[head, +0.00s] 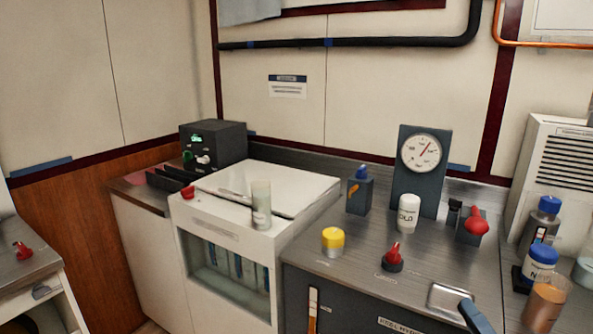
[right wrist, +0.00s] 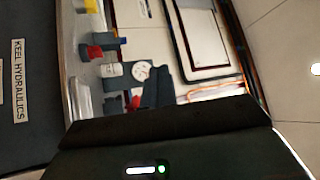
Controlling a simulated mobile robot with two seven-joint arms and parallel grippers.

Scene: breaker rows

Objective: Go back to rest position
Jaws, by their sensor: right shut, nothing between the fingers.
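My right gripper (head: 474,316) shows only as a dark blue tip at the bottom right of the head view, by the front edge of the metal counter (head: 330,270). In the right wrist view its dark fingers (right wrist: 155,88) are together with nothing between them. The fingers are apart from the items on the counter. My left gripper is not in view.
The counter holds a yellow-capped jar (head: 332,241), a red knob (head: 392,258), a white bottle (head: 408,213), a gauge panel (head: 419,184) and a red switch (head: 474,225). Bottles (head: 541,262) stand at the right. A glass cylinder (head: 261,205) stands on the white cabinet (head: 230,232).

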